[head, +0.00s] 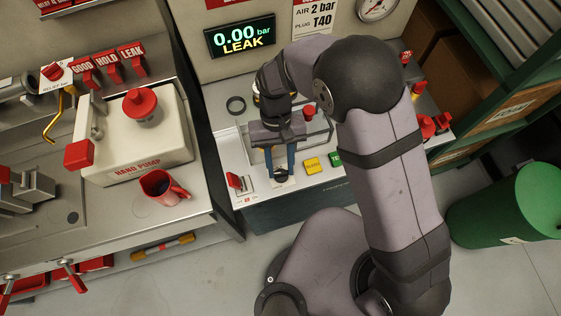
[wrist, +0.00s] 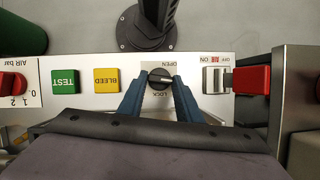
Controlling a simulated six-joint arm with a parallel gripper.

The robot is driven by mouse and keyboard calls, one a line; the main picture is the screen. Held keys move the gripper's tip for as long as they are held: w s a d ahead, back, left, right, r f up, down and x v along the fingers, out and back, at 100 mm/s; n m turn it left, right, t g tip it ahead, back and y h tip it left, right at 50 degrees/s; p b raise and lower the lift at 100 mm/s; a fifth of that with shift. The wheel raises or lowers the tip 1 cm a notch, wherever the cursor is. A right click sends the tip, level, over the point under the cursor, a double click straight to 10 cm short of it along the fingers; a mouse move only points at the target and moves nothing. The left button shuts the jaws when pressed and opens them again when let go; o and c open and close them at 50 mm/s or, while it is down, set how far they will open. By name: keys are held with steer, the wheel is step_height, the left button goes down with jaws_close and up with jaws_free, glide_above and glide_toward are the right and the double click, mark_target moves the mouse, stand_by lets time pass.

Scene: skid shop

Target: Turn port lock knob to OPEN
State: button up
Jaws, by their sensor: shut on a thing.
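The port lock knob (head: 281,179) is a dark round knob on the white front panel of the test bench. In the wrist view the knob (wrist: 160,76) sits between the words OPEN and LOCK, which read upside down. A pale mark on it lies roughly crosswise, between the two words; its exact angle is hard to tell. My gripper (head: 281,172) reaches down to the panel with a blue finger on each side of the knob. In the wrist view my gripper (wrist: 160,84) is shut on it.
A yellow BLEED button (wrist: 106,79) and a green TEST button (wrist: 65,81) lie on one side of the knob. A red-handled ON/OFF switch (wrist: 251,79) is on the other. The display (head: 240,36) reads 0.00 bar LEAK. A red mug (head: 163,187) stands on the left bench.

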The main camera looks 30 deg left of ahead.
steer(key=o, duration=1)
steer(key=shift+o, duration=0.2)
steer(key=shift+r, duration=0.1)
steer(key=b+v, duration=0.1)
steer(key=v, duration=0.6)
steer(key=shift+b, duration=0.4)
steer(key=shift+r, duration=0.1)
steer(key=w+d+r+m+t+y, duration=0.15)
steer(key=w+d, duration=0.25)
steer(key=d, duration=0.4)
steer(key=w+d+r+m+y, duration=0.1)
steer(key=w+d+m, duration=0.15)
steer(key=d, duration=0.55)
steer(key=s+d+m+t, duration=0.2)
steer(key=s+d+m, duration=0.1)
steer(key=d, duration=1.2)
steer(key=shift+s+d, duration=0.25)
steer(key=shift+s, duration=0.1)
